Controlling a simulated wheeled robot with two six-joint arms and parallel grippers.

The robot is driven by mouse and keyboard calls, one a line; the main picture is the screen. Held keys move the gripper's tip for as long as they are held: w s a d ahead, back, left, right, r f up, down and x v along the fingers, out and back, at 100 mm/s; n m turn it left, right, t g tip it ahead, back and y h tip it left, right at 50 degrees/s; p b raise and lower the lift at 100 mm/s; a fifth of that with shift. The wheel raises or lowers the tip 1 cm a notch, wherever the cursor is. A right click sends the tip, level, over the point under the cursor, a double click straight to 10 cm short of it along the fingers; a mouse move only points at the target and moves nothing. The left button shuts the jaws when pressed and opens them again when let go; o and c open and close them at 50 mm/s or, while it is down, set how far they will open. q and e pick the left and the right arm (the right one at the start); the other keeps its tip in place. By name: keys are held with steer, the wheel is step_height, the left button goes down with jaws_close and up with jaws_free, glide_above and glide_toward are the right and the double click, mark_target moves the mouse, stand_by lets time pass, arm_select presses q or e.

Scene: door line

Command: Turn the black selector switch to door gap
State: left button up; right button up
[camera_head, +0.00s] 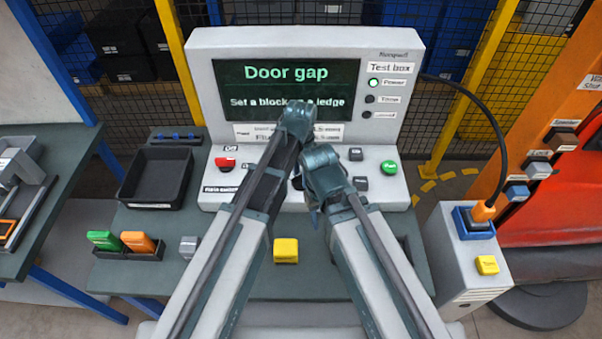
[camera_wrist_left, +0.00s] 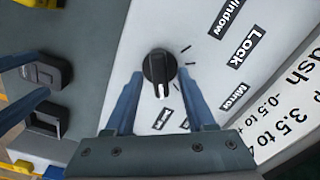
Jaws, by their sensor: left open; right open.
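The black selector switch (camera_wrist_left: 160,68) is a round knob with a white pointer line on the light test box panel. In the left wrist view its pointer faces down, toward the gripper body. Labels Window, Lock and Mirror (camera_wrist_left: 233,98) stand around it; the label near the pointer is partly hidden. My left gripper (camera_wrist_left: 160,78) is open, one finger on each side of the knob; contact is unclear. In the head view my left wrist (camera_head: 298,120) and arms hide the knob. My right gripper (camera_head: 315,205) is lower, over the box's front edge, open and empty.
The test box screen (camera_head: 240,85) reads "Door gap". Red (camera_head: 225,162) and green (camera_head: 389,168) buttons flank the arms. A yellow block (camera_head: 286,250) lies on the bench in front. A black tray (camera_head: 157,178) stands left, and a cabled grey box (camera_head: 465,260) right.

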mark_target(301, 176)
arm_select(q)
steer(key=shift+r, duration=0.15)
step_height(301, 176, up, 14)
steer(key=p, duration=1.4)
steer(key=shift+f, duration=0.2)
steer(key=s+a+n, duration=0.5)
steer(key=a+n, duration=0.1)
steer(key=a, duration=0.2)
steer(key=s+a+n, duration=0.4)
steer(key=a+n, duration=0.2)
steer(key=a, duration=0.2)
steer(key=s+d+f+m+y+b, duration=0.1)
steer(key=s+d+f+m+b, duration=0.2)
steer(key=s+d+f+b, duration=0.3)
steer(key=d+f+b, duration=0.3)
steer(key=d, duration=0.1)
steer(key=shift+m, duration=0.3)
